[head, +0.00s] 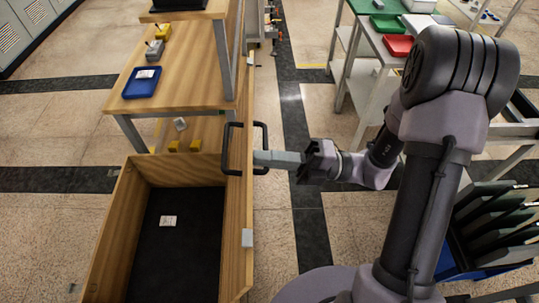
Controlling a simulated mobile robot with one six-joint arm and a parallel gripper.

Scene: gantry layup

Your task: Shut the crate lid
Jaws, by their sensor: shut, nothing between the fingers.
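The wooden crate (108,232) stands open at the lower left, with a dark floor and a small white label inside. Its wooden lid (238,215) stands upright along the crate's right side, seen nearly edge-on. Black handles (229,150) stick out from both faces of the lid. My gripper (258,158) is shut and empty on the lid's right, outer side. Its fingertips are at the handle on that side; I cannot tell whether they touch the handle or the lid.
A wooden table (185,75) with a blue tray (142,82) stands behind the crate. Small yellow blocks (184,146) lie beyond its back wall.

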